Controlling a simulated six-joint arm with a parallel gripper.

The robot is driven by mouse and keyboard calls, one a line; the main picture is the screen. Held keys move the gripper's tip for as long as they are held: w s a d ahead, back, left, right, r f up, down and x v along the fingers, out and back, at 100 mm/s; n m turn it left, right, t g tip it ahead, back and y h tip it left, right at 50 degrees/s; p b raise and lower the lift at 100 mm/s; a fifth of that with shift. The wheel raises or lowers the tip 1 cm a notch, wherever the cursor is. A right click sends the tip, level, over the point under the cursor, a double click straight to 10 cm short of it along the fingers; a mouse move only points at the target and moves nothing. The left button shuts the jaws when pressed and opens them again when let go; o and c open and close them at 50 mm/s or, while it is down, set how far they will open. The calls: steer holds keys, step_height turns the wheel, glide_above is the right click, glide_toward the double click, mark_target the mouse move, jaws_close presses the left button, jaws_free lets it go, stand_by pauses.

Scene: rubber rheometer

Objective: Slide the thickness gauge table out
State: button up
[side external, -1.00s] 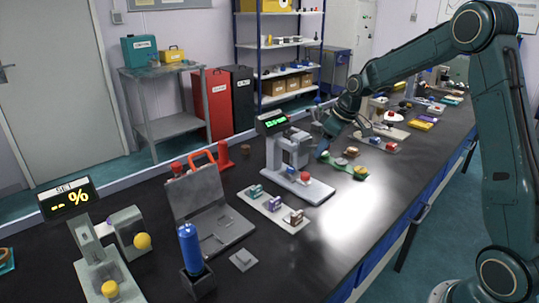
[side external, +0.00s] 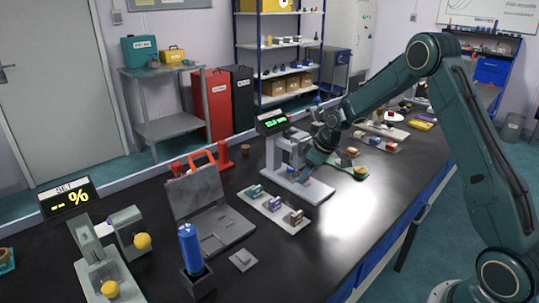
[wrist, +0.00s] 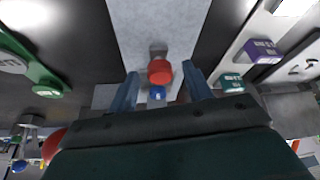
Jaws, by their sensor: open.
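The thickness gauge (side external: 284,155) is a grey stand with a green-lit display, on a pale base plate (side external: 318,191) on the black bench. In the wrist view, its red knob (wrist: 160,72) sits on a short grey post above the pale plate (wrist: 150,25). My gripper (side external: 306,168) is at the gauge's front, hiding the knob in the side view. In the wrist view its two blue fingers are open, one on each side of the knob, with visible gaps. The table's edges are not clearly distinguishable.
A pale tray (side external: 259,204) with several coloured labelled blocks lies beside the gauge, toward the front left. A green holder (side external: 345,170) lies close on the other side. A grey open case (side external: 226,232) and a blue cylinder (side external: 189,247) stand farther left. The front right bench is clear.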

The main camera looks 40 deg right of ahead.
jaws_close()
steer(key=shift+s, duration=5.7)
jaws_free()
steer(key=shift+r, duration=0.1)
steer(key=v, duration=1.3)
steer(key=shift+s+r, duration=0.25)
